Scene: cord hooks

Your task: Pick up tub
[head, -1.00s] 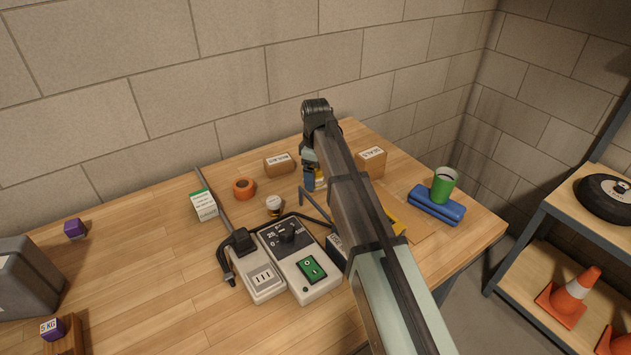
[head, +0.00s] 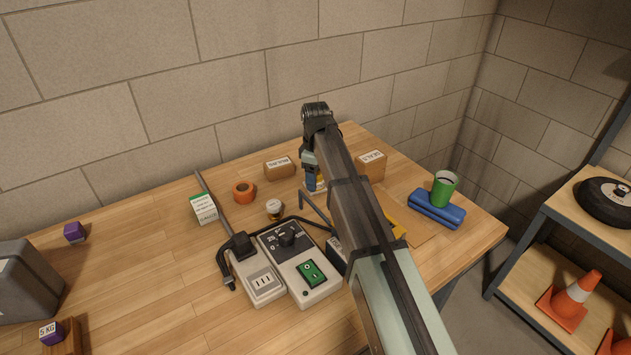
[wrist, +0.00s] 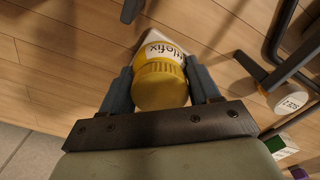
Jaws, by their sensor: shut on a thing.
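The tub is a small yellow pot with a ribbed yellow lid and a white label with dark lettering. In the wrist view the tub (wrist: 162,84) sits between the two blue-grey fingers of my gripper (wrist: 160,72), lid toward the camera. The fingers touch it from both sides, and my gripper is shut on it. In the head view my gripper (head: 311,178) is at the back of the bench, and only a bit of the tub (head: 321,181) shows beside the finger. The arm hides the rest, so I cannot tell whether it touches the bench.
An orange tape roll (head: 243,191), a small white-lidded pot (head: 273,208) and cardboard boxes (head: 279,167) (head: 371,164) stand nearby. In front are two grey meter boxes (head: 303,270) with a dark cord.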

